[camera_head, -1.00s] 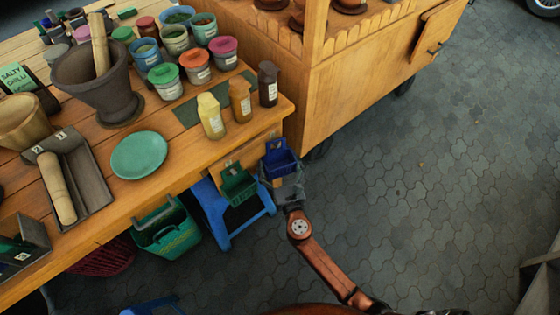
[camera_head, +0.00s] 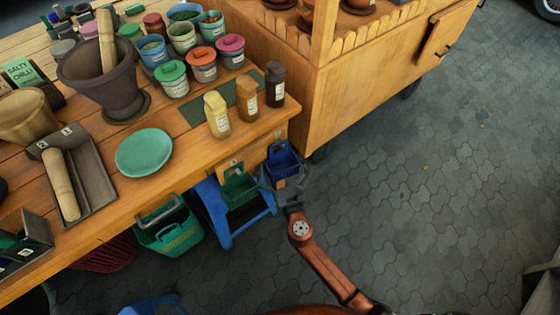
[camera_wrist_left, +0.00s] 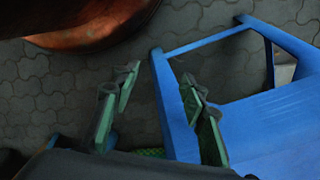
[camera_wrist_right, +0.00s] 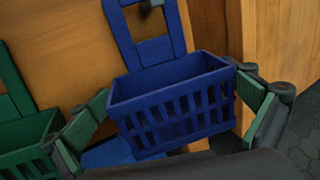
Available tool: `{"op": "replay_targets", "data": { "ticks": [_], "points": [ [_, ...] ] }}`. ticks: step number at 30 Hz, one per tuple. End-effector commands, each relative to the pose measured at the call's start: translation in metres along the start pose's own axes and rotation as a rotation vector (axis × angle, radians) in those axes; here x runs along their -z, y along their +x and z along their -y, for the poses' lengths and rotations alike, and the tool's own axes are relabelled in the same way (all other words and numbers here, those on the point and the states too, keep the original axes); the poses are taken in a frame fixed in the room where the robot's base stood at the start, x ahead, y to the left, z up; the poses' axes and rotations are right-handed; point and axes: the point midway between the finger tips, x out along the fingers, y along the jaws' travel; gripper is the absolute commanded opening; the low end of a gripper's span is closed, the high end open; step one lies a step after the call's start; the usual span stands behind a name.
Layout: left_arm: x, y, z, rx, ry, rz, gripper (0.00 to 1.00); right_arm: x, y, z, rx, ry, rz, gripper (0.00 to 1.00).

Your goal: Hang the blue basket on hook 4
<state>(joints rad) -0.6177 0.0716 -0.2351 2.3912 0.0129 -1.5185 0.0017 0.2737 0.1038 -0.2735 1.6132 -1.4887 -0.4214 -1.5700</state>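The blue basket (camera_head: 283,162) is at the table's front edge near the right corner. In the right wrist view the blue basket (camera_wrist_right: 172,106) is upright, with its slotted backplate against the wooden board. A dark hook (camera_wrist_right: 152,4) shows in the plate's upper opening; whether it bears the basket is unclear. My right gripper (camera_head: 287,183) has its fingers against both sides of the basket, as the right wrist view (camera_wrist_right: 172,88) shows. My left gripper (camera_wrist_left: 160,80) is partly open and empty, beside a blue stool frame. The hook's number is not readable.
A green basket (camera_head: 238,188) hangs just left of the blue one. A blue stool (camera_head: 222,225) and a green shopping basket (camera_head: 168,228) stand below the table. The wooden cart (camera_head: 370,75) is close on the right. The paving in front is clear.

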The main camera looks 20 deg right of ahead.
Motion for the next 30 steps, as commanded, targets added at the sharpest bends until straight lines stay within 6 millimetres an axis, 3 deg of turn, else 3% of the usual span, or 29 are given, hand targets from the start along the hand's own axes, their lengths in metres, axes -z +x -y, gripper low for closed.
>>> {"op": "replay_targets", "data": {
  "ticks": [11, 24, 30],
  "points": [
    [-0.004, -0.001, 0.0, 0.0, -0.003, 0.006, 0.4, -0.001, -0.007, 0.004, 0.007, 0.001, 0.001, 1.0],
    [-0.003, -0.001, 0.0, 0.0, -0.001, 0.004, 0.4, 0.0, -0.09, 0.002, 0.002, -0.001, -0.001, 1.0],
    [-0.003, -0.001, 0.0, 0.0, -0.001, 0.004, 0.4, -0.001, -0.114, 0.002, 0.002, -0.001, 0.0, 1.0]
  ]
}}
